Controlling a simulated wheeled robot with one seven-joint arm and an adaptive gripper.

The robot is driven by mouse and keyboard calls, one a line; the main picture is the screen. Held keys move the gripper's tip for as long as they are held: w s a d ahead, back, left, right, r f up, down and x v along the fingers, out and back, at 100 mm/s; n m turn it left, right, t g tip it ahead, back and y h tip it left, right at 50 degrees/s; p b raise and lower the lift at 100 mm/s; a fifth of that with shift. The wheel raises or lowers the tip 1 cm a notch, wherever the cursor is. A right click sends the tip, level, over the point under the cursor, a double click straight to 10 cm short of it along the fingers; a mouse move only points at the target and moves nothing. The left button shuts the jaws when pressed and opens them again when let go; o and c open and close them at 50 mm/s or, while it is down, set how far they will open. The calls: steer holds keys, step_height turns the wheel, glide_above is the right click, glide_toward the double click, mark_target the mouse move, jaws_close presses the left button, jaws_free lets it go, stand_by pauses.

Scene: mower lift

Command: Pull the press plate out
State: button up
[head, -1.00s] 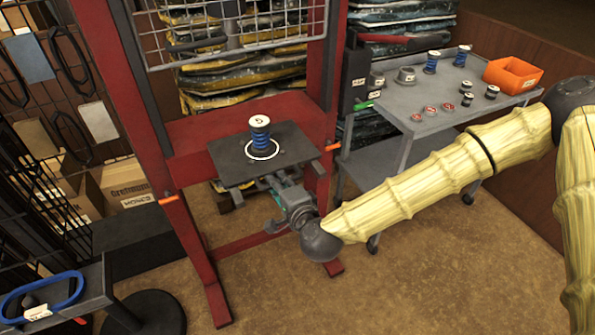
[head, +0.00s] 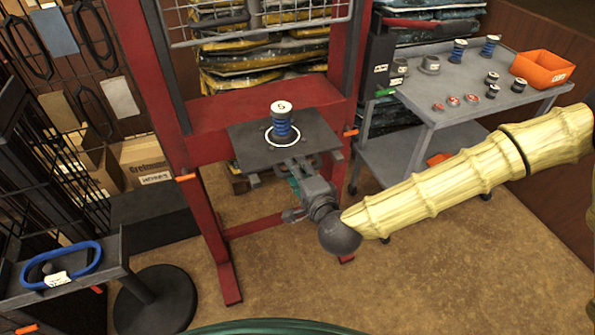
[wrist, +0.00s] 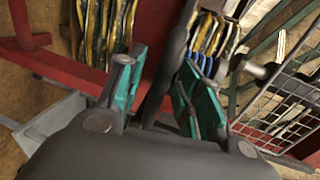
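The dark press plate (head: 248,148) lies level between the red posts of the press. A blue spool with a white top marked 5 (head: 282,122) stands upright on it, inside a white ring mark. My gripper (head: 298,180) is at the plate's front edge, below and to the right of the spool. In the wrist view, the teal finger pads of my gripper (wrist: 160,92) stand apart with the plate's dark edge (wrist: 172,65) between them. A gap shows between the left finger and the plate. Contact at the right finger is unclear.
The red press frame (head: 205,228) has posts on both sides and a wire guard (head: 255,22) above. A grey cart (head: 450,98) with spools and an orange bin (head: 541,68) stands at right. A stand with a blue ring (head: 62,268) is at lower left. Floor in front is clear.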

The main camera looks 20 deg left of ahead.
steer(key=v, duration=0.7)
steer(key=shift+s+d, duration=0.2)
stand_by(0.4)
steer(key=s+d+f+n+g+h, duration=0.2)
steer(key=s+d+f, duration=0.25)
steer(key=f, duration=0.35)
steer(key=s+d+f+n+g+h, duration=0.1)
steer(key=s+d+f+n+g, duration=0.15)
steer(key=d+f, duration=0.45)
steer(key=s+d+f+n+g+h, duration=0.1)
steer(key=s+d+f+g+h, duration=0.3)
steer(key=f, duration=0.6)
steer(key=s+d+f+n+g+h, duration=0.1)
steer(key=s+d+f, duration=0.2)
steer(key=d, duration=0.4)
steer(key=s+d+f+n+g+h, duration=0.1)
steer(key=s+d+f, duration=0.2)
steer(key=s+d, duration=0.2)
steer(key=s+d+f+n+g+h, duration=0.1)
steer(key=s+d+f+n, duration=0.1)
steer(key=d, duration=0.7)
steer(key=shift+s+d+f, duration=0.2)
steer(key=shift+s+f, duration=0.25)
steer(key=shift+s, duration=0.6)
